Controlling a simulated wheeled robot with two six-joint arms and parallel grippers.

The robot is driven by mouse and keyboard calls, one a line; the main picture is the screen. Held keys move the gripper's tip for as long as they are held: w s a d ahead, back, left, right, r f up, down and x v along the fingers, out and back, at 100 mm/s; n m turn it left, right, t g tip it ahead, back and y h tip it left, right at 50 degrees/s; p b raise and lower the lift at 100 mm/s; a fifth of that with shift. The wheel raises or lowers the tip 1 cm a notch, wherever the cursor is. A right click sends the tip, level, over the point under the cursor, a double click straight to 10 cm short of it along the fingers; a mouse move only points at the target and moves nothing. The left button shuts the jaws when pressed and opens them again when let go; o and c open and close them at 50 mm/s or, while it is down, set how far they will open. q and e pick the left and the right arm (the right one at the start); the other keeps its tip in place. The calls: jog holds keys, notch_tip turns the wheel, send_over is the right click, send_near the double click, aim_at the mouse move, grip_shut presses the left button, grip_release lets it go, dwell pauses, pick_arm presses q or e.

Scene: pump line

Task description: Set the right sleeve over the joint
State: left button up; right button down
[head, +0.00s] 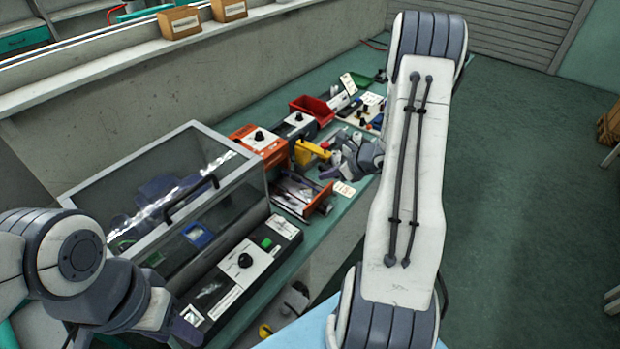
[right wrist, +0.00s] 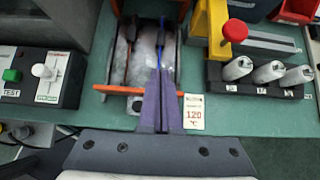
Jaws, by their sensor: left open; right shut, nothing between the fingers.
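In the right wrist view, a tray with an orange front bar (right wrist: 120,89) holds two lines running away from me. The left line (right wrist: 129,50) is dark and reddish; the right line (right wrist: 161,42) is blue at its near part. I cannot make out the sleeve or joint clearly. My right gripper (right wrist: 160,85) is shut and empty, its purple fingertips over the near end of the blue line, hiding part of it. In the head view the right gripper (head: 327,173) is above the tray (head: 318,207). My left gripper (head: 188,328) is open at the lower left, away from the tray.
A clear-lidded case (head: 262,205) stands left of the tray, with a control box (head: 245,262) in front. A yellow clamp (right wrist: 221,35), a black rack with white cylinders (right wrist: 268,72) and a "120" tag (right wrist: 194,112) lie right of the tray. A red bin (head: 312,109) stands further back.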

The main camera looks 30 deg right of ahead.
aim_at(300, 179)
jog(key=p+x, duration=0.1)
jog(key=x, duration=0.8)
jog(key=shift+w+f, duration=0.2)
jog(key=shift+f, duration=0.15)
jog(key=shift+a, duration=0.1)
jog(key=shift+w+a+f+b, duration=0.1)
jog(key=shift+w+a+b, duration=0.05)
jog(key=shift+w+b, duration=0.3)
jog(key=shift+w+a+f+b, duration=0.15)
jog(key=shift+w+b, duration=0.1)
jog(key=shift+w, duration=0.3)
jog(key=shift+w+r, duration=0.1)
jog(key=shift+r, duration=0.1)
